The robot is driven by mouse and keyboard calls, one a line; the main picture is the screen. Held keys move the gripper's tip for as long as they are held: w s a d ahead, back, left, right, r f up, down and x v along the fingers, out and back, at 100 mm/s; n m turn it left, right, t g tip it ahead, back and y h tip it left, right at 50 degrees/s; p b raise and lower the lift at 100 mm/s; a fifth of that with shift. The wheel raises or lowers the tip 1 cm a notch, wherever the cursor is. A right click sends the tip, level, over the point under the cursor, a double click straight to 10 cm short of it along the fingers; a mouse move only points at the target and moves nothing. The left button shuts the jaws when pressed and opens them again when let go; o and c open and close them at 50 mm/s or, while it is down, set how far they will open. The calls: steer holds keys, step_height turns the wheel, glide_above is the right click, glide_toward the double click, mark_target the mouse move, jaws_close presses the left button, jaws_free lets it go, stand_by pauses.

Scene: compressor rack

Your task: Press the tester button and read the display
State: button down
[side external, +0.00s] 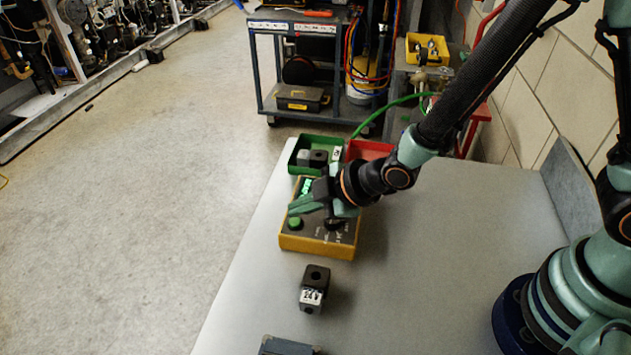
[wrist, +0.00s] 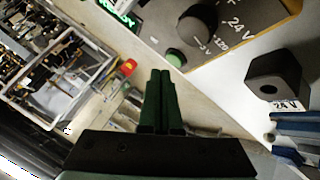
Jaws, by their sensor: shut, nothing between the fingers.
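The tester is a yellow box with a dark face (side external: 318,242) on the grey bench. Its green button (side external: 295,223) is at the lower left of the face; the button also shows in the wrist view (wrist: 175,58). The lit green display (side external: 307,187) is partly visible; in the wrist view it (wrist: 118,14) is cut off and seems to read "READY". A dark knob (wrist: 198,25) stands by "24 V" and "120" markings. My gripper (side external: 291,209) is shut and empty, over the tester near the button. Its fingertips (wrist: 160,72) appear beside the button; contact cannot be told.
A black coil marked 24 V (side external: 313,288) lies in front of the tester. A green bin (side external: 297,168) holding coils and a red bin (side external: 368,149) stand behind. A blue-grey object (side external: 285,346) is at the front edge. The bench's right middle is clear.

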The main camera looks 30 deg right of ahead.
mark_target(302, 224)
steer(key=shift+f, duration=0.15)
steer(key=shift+f, duration=0.3)
steer(key=shift+f, duration=0.4)
stand_by(0.8)
steer(key=shift+r, duration=0.85)
steer(key=shift+r, duration=2.5)
steer(key=shift+d, duration=0.15)
